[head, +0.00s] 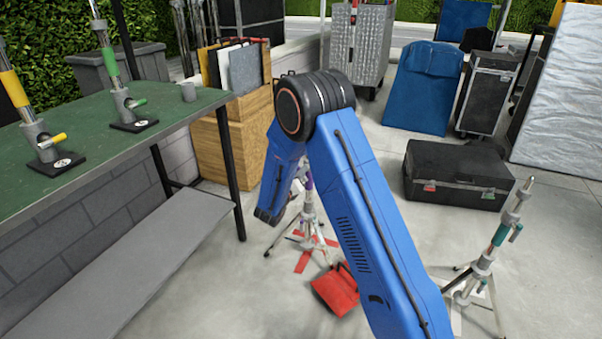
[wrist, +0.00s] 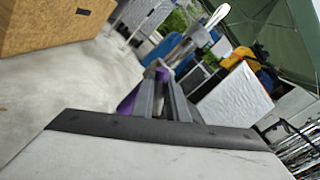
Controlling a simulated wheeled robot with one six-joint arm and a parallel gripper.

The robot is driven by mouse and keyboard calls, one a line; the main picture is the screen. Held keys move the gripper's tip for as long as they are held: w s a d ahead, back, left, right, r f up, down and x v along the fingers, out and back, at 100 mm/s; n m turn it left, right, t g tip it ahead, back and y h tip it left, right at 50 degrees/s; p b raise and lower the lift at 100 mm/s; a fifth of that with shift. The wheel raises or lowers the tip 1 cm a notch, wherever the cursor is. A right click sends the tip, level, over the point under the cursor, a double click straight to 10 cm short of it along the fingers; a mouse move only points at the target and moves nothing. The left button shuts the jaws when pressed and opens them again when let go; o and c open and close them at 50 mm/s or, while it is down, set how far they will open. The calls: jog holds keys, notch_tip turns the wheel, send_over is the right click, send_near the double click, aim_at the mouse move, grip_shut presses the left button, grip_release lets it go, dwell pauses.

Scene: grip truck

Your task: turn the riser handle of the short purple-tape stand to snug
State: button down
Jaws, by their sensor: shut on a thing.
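The short purple-tape stand (head: 309,205) stands on the floor over a red tape cross, its tripod legs spread. A band of purple shows on its column, just right of my blue forearm. In the wrist view my gripper (wrist: 165,98) is shut, its grey fingers around a purple part that shows beside and between them. This looks like the riser handle (wrist: 127,105). The fingers hide most of it, so its exact angle cannot be told. In the head view my arm hides the gripper.
A red bag (head: 336,290) lies close in front of the stand. Another stand with green tape (head: 498,235) is at the right. A black case (head: 455,175) lies behind. A green-topped table (head: 85,145) with two stands on it is at the left.

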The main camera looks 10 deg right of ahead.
jog(key=n, duration=0.5)
jog(key=shift+a+f+n, duration=0.15)
jog(key=shift+f+n, duration=0.1)
jog(key=shift+n, duration=0.05)
jog(key=n, duration=0.5)
jog(key=shift+w+f, duration=0.1)
jog(key=shift+f, duration=0.15)
jog(key=c, duration=1.7)
grip_release()
jog(key=shift+c, duration=0.2)
jog(key=shift+a, duration=0.1)
jog(key=v, duration=1.7)
jog(key=shift+a, duration=0.1)
